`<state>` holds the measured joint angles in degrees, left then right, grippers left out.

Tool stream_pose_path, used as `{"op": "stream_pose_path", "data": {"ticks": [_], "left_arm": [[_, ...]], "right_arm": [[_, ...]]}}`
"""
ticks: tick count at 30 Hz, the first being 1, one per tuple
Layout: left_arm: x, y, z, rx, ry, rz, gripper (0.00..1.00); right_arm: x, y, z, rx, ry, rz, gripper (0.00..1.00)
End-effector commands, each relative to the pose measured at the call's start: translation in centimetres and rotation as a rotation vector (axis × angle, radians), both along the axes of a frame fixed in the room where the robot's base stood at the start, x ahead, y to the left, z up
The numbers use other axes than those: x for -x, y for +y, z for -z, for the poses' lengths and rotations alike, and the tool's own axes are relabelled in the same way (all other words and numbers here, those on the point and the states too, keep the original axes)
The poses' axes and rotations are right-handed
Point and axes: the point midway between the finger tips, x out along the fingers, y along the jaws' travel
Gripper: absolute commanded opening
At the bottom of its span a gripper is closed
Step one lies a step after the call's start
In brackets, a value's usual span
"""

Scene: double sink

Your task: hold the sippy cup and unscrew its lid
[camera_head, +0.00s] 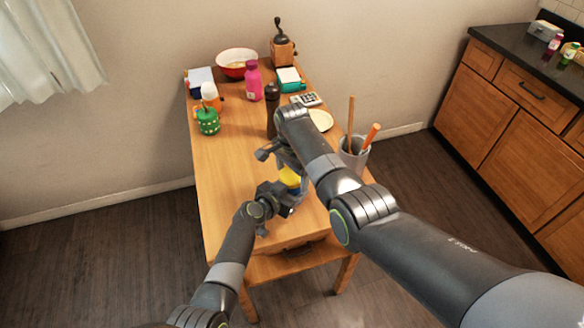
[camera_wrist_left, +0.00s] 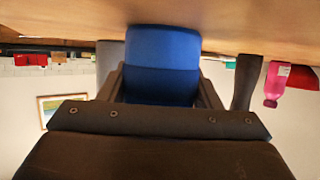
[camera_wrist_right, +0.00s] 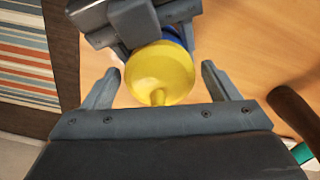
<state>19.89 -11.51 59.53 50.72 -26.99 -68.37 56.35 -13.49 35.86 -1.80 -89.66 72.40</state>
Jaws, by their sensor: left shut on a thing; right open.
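The sippy cup has a blue body (camera_wrist_left: 162,62) and a round yellow lid with a spout (camera_wrist_right: 160,75). My left gripper (camera_wrist_left: 162,85) is shut on the blue body from the side, low over the table. My right gripper (camera_head: 276,156) is open above the cup. In the right wrist view the lid lies between and beyond its two spread fingers, and I cannot tell if they touch it.
The table's left-middle is clear.

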Motion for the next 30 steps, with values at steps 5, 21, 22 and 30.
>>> {"op": "stream_pose_path", "data": {"ticks": [5, 21, 22, 30], "left_arm": [[0.02, 0.0, 0.03, 0.0, 0.0, 0.0, 0.0], [0.02, 0.0, 0.03, -0.001, 0.001, 0.0, 0.0], [0.02, 0.0, 0.03, -0.001, 0.001, 0.0, 0.0], [0.02, -0.01, 0.03, -0.001, 0.001, 0.0, 0.0]], "right_arm": [[-0.03, -0.02, 0.01, -0.001, -0.001, 0.0, 0.82], [-0.02, -0.01, -0.02, -0.001, -0.001, -0.033, 0.37], [-0.02, -0.01, -0.02, 0.0, 0.0, -0.055, 0.36], [-0.03, 0.0, -0.06, 0.0, 0.0, -0.45, 0.36]]}}
